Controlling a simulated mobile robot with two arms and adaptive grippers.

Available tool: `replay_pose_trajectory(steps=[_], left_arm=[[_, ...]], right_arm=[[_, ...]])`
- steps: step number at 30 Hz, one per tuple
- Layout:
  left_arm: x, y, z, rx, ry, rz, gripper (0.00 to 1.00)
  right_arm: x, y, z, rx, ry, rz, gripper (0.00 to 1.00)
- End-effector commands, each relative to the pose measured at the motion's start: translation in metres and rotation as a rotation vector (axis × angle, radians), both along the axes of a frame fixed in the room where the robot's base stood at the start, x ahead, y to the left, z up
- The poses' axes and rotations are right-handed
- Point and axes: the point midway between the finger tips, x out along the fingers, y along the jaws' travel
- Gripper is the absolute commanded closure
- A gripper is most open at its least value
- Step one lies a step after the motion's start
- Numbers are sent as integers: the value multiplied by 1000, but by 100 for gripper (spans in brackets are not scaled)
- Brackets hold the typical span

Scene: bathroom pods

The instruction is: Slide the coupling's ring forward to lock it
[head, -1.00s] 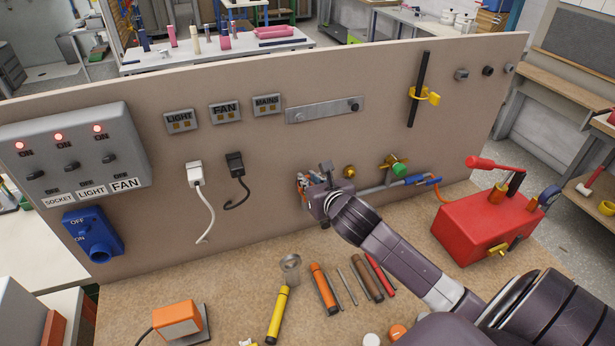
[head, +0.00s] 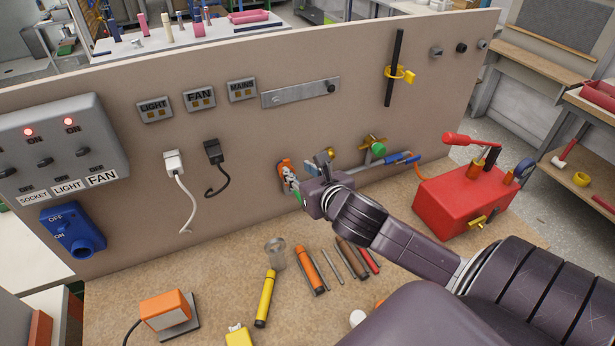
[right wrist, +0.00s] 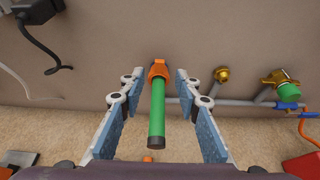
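A fitting with an orange collar (right wrist: 158,69) and a long green barrel (right wrist: 157,112) points out from the panel in the right wrist view. My right gripper (right wrist: 157,82) is open, with one finger on each side of the fitting and visible gaps to both. In the head view the orange part (head: 284,167) shows beyond my right gripper (head: 291,182), which partly hides the fitting. A blue coupling (head: 402,159) sits on the grey pipe near the orange hose; it also shows in the right wrist view (right wrist: 288,105). My left gripper is not in view.
A brass fitting (right wrist: 221,75) and a green-knobbed valve (head: 377,149) are right of the gripper. A red hand pump (head: 465,198) stands further right. Several tools, including a yellow one (head: 266,298), lie below. A black plug (head: 212,152) hangs at left.

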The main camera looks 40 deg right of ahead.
Motion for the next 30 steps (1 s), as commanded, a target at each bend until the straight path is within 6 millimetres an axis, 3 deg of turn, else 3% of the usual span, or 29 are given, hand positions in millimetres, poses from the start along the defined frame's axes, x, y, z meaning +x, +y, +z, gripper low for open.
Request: replay_pose_trajectory(steps=[3, 10, 30], left_arm=[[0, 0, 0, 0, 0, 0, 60], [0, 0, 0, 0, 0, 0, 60], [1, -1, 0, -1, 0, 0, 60]], right_arm=[[-20, 5, 7, -3, 2, 2, 70], [-41, 10, 17, -1, 0, 0, 70], [-44, 10, 19, 0, 0, 0, 70]])
